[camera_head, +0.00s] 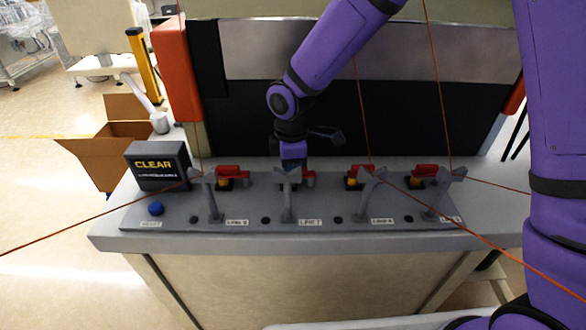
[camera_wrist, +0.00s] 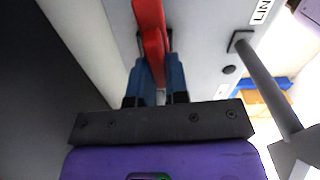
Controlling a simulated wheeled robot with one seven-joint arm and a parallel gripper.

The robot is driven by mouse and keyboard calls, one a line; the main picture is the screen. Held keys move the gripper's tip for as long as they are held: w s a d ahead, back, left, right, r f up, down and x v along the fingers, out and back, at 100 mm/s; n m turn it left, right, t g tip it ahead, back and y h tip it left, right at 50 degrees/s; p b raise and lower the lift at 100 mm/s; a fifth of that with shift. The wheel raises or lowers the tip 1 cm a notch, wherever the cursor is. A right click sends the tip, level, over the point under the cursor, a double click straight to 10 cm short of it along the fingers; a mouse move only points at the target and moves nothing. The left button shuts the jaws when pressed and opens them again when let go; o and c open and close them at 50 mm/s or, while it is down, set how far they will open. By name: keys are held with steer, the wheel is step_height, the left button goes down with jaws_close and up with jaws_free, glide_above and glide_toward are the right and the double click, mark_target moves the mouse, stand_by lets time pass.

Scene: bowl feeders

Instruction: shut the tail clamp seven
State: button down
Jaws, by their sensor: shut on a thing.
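Tail clamp seven (camera_head: 309,177) is the red clamp behind the second label from the left, which seems to read LINE 7. My gripper (camera_head: 293,163) is over it, pointing down, and hides much of it. In the wrist view, the clamp's red lever (camera_wrist: 150,22) runs from the top edge to between the two blue fingers. My gripper (camera_wrist: 159,72) is shut on this lever. The clamp's base is mostly hidden, so I cannot tell how far the lever is closed.
Similar red clamps stand at left (camera_head: 229,172) and right (camera_head: 425,171), with yellow parts showing. Grey posts (camera_head: 288,205) stand in front of the clamps. A black CLEAR box (camera_head: 158,165) and blue button (camera_head: 155,208) are at left. Thin orange lines cross the space. A black panel is behind.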

steer(key=shift+w+m, duration=0.3)
steer(key=shift+m, duration=0.4)
steer(key=c, duration=1.1)
jaws_free()
step_height(320, 180, up, 11)
steer(key=shift+f, duration=0.1)
